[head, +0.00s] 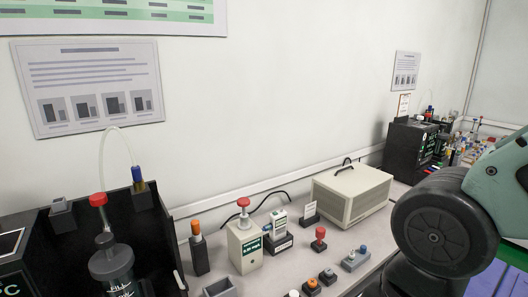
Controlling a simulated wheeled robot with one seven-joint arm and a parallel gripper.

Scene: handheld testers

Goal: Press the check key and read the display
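A small white handheld unit (279,219) stands upright in a dark holder (281,243) on the bench, right of a beige box. It looks like a tester, but its keys and display are too small to read. No check key can be told apart with certainty. My gripper is not in view; only a part of my arm shows large at the right edge, covering some of the bench.
A beige red-knobbed box (244,250), a dark orange-topped post (200,252), a red-knobbed piece (319,240) and small button boxes (312,287) crowd the front. A beige case (352,196) stands behind. A black apparatus (152,243) fills the left.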

